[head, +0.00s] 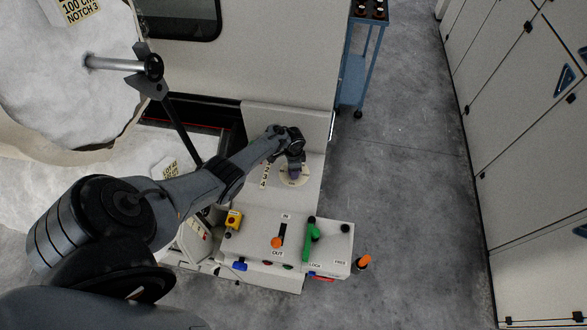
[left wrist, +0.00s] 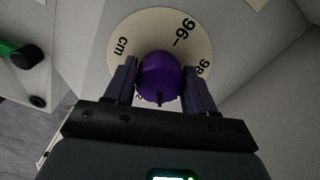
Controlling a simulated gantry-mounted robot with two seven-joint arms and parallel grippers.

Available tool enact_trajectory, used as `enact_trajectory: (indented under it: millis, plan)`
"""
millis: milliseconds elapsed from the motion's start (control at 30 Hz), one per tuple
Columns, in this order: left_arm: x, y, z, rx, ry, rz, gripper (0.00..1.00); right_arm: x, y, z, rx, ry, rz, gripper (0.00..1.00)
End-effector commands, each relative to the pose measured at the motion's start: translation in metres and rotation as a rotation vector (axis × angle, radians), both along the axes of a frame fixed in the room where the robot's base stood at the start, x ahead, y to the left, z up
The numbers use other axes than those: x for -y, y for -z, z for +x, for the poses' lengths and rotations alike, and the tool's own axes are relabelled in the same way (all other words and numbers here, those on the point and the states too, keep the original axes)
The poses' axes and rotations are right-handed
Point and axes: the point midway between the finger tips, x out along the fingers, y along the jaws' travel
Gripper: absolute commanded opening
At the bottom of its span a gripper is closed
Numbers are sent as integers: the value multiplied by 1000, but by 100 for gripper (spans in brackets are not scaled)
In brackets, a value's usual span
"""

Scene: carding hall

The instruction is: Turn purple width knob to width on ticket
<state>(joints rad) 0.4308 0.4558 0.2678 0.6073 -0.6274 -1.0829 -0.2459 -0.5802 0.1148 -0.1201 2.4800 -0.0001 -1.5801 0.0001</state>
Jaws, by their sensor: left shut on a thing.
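My left gripper (left wrist: 160,84) is shut on the knob, one finger on each side. Fingers and gripper body hide the lower part of the dial. In the head view the knob (head: 294,174) shows small under my left gripper (head: 294,166), on the dial (head: 302,181). A ticket (head: 80,10) at the top left reads "100 cm" and "notch 3". My right gripper is not in view.
The control box has an orange-knobbed lever (head: 277,242) by "OUT", a green handle (head: 310,240) by "LOCK" and "FREE", and a yellow button box (head: 233,219). A blue trolley (head: 352,80) stands at the back. The grey floor on the right is free.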

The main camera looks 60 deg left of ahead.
Motion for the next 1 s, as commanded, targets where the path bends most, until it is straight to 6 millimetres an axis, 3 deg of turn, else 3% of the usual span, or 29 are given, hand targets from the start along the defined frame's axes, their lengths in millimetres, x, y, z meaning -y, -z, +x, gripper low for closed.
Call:
enact_trajectory:
  millis: [500, 1000]
  plan:
    - [-2, 1, 1, 0, 422, 1, 24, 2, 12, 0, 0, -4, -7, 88]
    - [-2, 0, 1, 0, 559, 0, 24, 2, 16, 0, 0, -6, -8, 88]
